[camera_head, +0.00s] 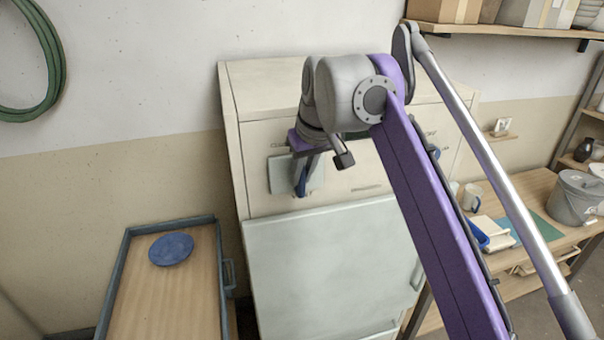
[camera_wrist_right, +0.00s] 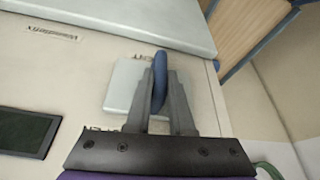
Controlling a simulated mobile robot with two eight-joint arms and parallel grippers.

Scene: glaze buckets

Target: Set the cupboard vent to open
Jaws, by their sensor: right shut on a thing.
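The cream cupboard (camera_head: 265,98) stands against the wall, with a pale door below its upper panel. My right gripper (camera_head: 303,178) is shut on the blue handle. In the right wrist view the fingers (camera_wrist_right: 165,100) close around the handle (camera_wrist_right: 160,72), in front of the plate (camera_wrist_right: 121,84). My left gripper is out of view.
A dark display (camera_wrist_right: 27,132) is on the panel. A blue-edged wooden trolley (camera_head: 165,290) with a blue plate (camera_head: 171,249) stands at the left. A workbench (camera_head: 528,190) with a grey bucket (camera_head: 572,200) and a mug (camera_head: 471,198) is at the right. A shelf (camera_head: 510,30) hangs above.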

